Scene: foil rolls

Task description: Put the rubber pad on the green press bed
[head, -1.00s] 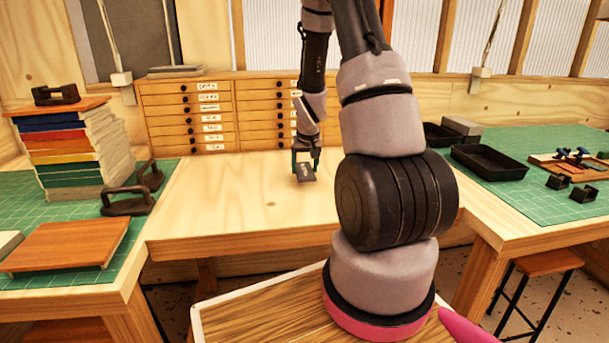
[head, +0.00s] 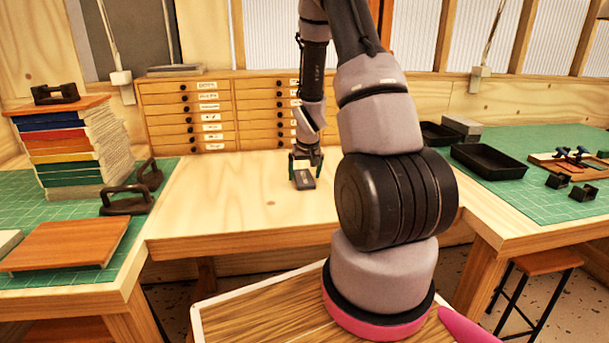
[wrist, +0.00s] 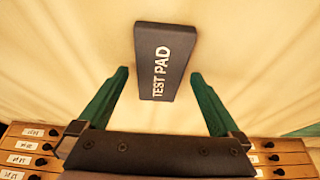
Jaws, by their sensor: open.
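The rubber pad is a dark slab (head: 304,181) on the bare light wood of the middle table. The wrist view shows it as a dark block lettered TEST PAD (wrist: 168,50). My gripper (head: 305,164) is just above and behind the pad in the head view. In the wrist view my gripper (wrist: 159,75) is open, its green fingers spread to either side of the pad's near end, with visible gaps and no grip. I cannot make out a green press bed for certain; green cutting mats cover both side tables.
The right green mat (head: 520,205) holds black trays (head: 488,160) and small parts. Drawer cabinets (head: 190,118) stand behind. The middle table's left part is clear.

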